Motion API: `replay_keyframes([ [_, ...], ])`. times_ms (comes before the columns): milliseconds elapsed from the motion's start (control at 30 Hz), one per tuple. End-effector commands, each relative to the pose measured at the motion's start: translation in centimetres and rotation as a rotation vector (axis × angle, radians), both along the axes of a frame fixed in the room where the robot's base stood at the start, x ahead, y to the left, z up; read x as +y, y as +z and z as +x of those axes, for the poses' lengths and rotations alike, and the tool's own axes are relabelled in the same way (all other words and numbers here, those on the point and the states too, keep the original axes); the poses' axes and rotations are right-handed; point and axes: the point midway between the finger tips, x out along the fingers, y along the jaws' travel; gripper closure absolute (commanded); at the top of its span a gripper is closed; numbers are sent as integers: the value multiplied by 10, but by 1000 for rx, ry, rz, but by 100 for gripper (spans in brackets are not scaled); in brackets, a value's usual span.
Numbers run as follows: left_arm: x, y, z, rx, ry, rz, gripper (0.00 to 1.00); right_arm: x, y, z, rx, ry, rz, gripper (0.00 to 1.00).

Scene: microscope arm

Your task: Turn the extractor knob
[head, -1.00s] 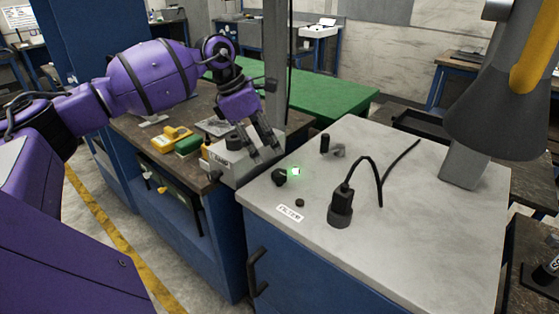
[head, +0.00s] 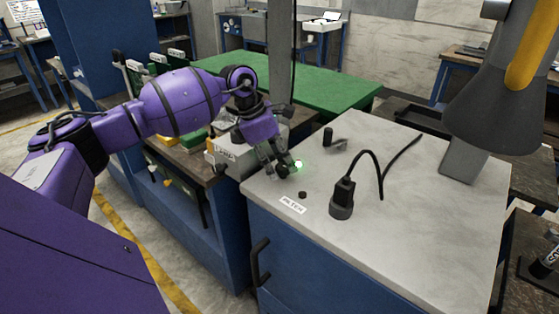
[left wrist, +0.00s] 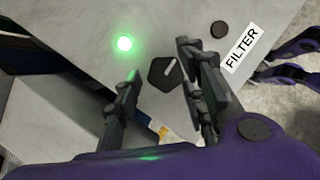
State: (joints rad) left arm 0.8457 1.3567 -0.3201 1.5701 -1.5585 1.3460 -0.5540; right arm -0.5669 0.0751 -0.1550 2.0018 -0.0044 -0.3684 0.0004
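The extractor knob (left wrist: 165,73) is dark and angular with a white pointer line slanting to the upper right in the left wrist view. It sits on the pale bench top, and in the head view it is largely hidden by my fingers. My left gripper (head: 280,169) is at the knob on the bench's left side. In the left wrist view the left gripper (left wrist: 157,60) is open, with one finger on each side of the knob and gaps visible. I cannot tell the fingertips' height over the bench.
A green light (head: 298,164) glows beside the knob. A small black button (head: 302,195) and a FILTER label (left wrist: 241,48) are close by. A black plug-like fitting with a cable (head: 342,200) stands to the right. The front right of the bench top (head: 420,235) is clear.

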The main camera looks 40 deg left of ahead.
Motion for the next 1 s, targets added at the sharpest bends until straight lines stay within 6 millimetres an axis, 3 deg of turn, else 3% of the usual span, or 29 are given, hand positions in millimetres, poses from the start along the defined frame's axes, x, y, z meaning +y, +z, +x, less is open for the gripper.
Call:
replay_keyframes([
  [33,0,0,0,0,0,0,72,0,0,2,-3,1,1,60],
  [233,1,1,1,-3,1,1,98,1,1,5,-9,2,1,60],
  [1000,3,4,3,-12,33,5,99,-1,0,-4,5,-1,-2,60],
])
